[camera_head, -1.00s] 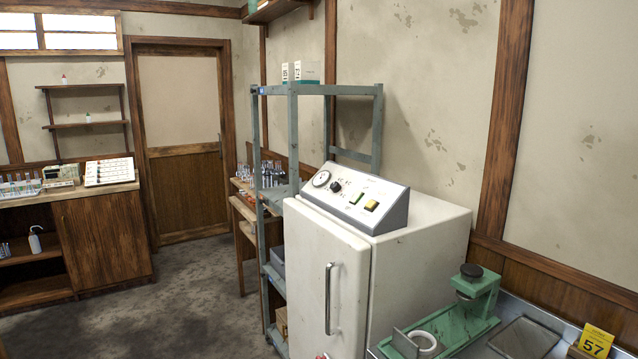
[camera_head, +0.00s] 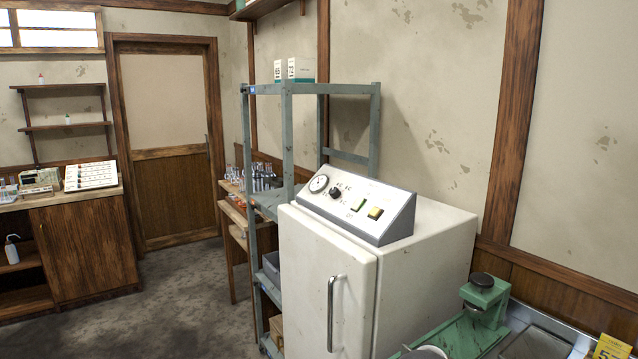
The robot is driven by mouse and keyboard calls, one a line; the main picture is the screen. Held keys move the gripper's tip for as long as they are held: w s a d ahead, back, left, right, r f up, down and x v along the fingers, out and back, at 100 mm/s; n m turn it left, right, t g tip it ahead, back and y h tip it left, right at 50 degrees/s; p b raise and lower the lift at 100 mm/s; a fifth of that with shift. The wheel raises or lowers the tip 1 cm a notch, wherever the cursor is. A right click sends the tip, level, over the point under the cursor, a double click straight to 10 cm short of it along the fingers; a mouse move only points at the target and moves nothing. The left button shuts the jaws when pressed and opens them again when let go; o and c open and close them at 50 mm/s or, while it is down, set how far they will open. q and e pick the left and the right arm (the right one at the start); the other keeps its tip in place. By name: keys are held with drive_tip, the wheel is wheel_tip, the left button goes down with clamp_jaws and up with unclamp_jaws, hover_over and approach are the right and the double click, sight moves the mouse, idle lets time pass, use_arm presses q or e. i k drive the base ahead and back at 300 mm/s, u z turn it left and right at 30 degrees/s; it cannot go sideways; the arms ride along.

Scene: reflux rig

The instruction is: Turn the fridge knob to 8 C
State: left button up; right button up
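The white fridge (camera_head: 325,275) stands right of centre, its door shut, with a vertical metal handle (camera_head: 332,313). A sloped control panel (camera_head: 352,226) sits on its top front. The panel carries a round dial gauge (camera_head: 318,184) at its left end. The black knob (camera_head: 336,193) is just right of the gauge, and its markings are too small to read. A green switch (camera_head: 358,205) and a yellow-green switch (camera_head: 376,213) sit further right. Neither of my grippers shows in the view.
A grey-green metal shelf rack (camera_head: 287,140) stands close behind and left of the fridge. A green apparatus (camera_head: 483,300) and a metal tray (camera_head: 540,342) are on a bench at the right. Open floor (camera_head: 195,300) lies left of the fridge.

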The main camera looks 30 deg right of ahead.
sight(335, 193)
drive_tip(key=u, duration=0.1)
drive_tip(key=i, duration=0.9)
drive_tip(key=z, duration=0.65)
